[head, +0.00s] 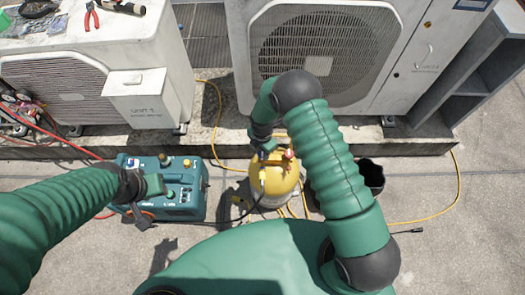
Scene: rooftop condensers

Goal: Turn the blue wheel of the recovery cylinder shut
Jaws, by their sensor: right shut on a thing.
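The yellow recovery cylinder (273,180) stands on the ground at the middle of the head view, in front of the plinth. At its top a small patch of the blue wheel (263,155) shows, and a red wheel (289,154) sits to the right of it. My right gripper (264,148) points down onto the cylinder's top from behind and is shut on the blue wheel, mostly covering it. My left gripper (158,186) is over the teal machine (186,195), left of the cylinder; its finger opening is not clear.
Two white condenser units, one at left (85,90) and one at centre (335,50), stand on the plinth behind. A black bucket (370,175) is right of the cylinder. Yellow hoses (440,208) and a black hose cross the ground. Red pliers (91,15) lie on the left unit.

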